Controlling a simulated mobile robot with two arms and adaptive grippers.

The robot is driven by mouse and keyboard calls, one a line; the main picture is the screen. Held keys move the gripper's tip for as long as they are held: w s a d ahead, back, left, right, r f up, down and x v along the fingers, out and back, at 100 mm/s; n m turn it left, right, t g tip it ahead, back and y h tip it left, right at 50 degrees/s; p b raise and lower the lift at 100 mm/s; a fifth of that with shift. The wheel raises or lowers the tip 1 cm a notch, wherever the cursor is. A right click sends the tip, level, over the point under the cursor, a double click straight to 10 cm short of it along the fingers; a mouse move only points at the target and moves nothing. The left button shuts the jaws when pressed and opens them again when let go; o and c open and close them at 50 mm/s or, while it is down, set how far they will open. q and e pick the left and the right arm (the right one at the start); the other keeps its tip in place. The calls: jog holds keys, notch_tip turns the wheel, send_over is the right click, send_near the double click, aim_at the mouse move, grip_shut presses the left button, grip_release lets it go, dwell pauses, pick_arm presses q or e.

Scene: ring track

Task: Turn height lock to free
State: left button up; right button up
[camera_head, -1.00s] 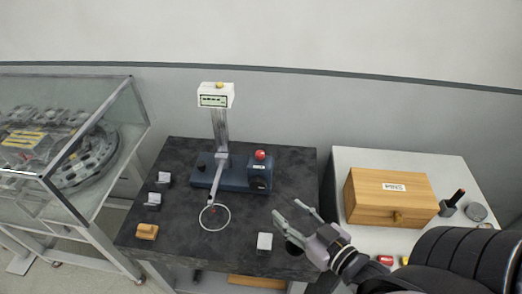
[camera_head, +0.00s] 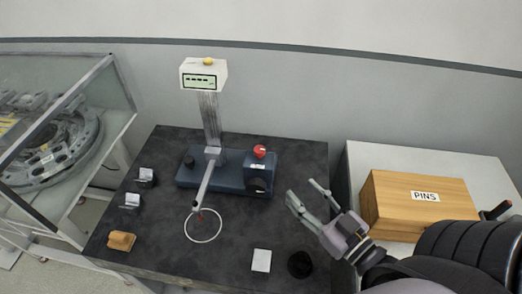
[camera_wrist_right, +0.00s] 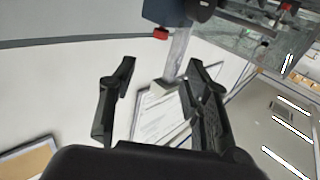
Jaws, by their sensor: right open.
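A measuring stand with a dark blue base (camera_head: 226,180) stands on the dark table. Its column carries a white display head (camera_head: 204,76), and an arm (camera_head: 205,183) reaches forward over a thin white ring (camera_head: 203,226). A raised box at the base's right end has a red knob (camera_head: 259,152) on top and a black knob (camera_head: 257,186) in front; another black knob (camera_head: 189,161) is at the left. Labels are too small to read, so I cannot tell which is the height lock. My right gripper (camera_head: 306,192) is open and empty, right of the box and apart from it. It also shows in the wrist view (camera_wrist_right: 160,88). My left gripper is not in view.
A wooden box labelled PINS (camera_head: 415,206) stands on a light table at right. A white block (camera_head: 262,260) and a black round piece (camera_head: 300,264) are at the front. A wooden piece (camera_head: 121,241) lies at left. A glass case (camera_head: 110,100) stands far left.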

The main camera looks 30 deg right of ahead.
aim_at(263, 153)
jog(key=w+p, duration=0.1)
jog(key=w, duration=0.4)
jog(key=w+a+p, duration=0.1)
jog(key=w, duration=0.4)
jog(key=w+a+p, duration=0.1)
jog(key=w+p, duration=0.1)
jog(key=w, duration=0.3)
jog(key=shift+w+a+r, duration=0.1)
jog(key=shift+w+a, duration=0.1)
jog(key=shift+w, duration=0.1)
jog(key=shift+w+a, duration=0.1)
jog(key=shift+w, duration=0.6)
grip_shut()
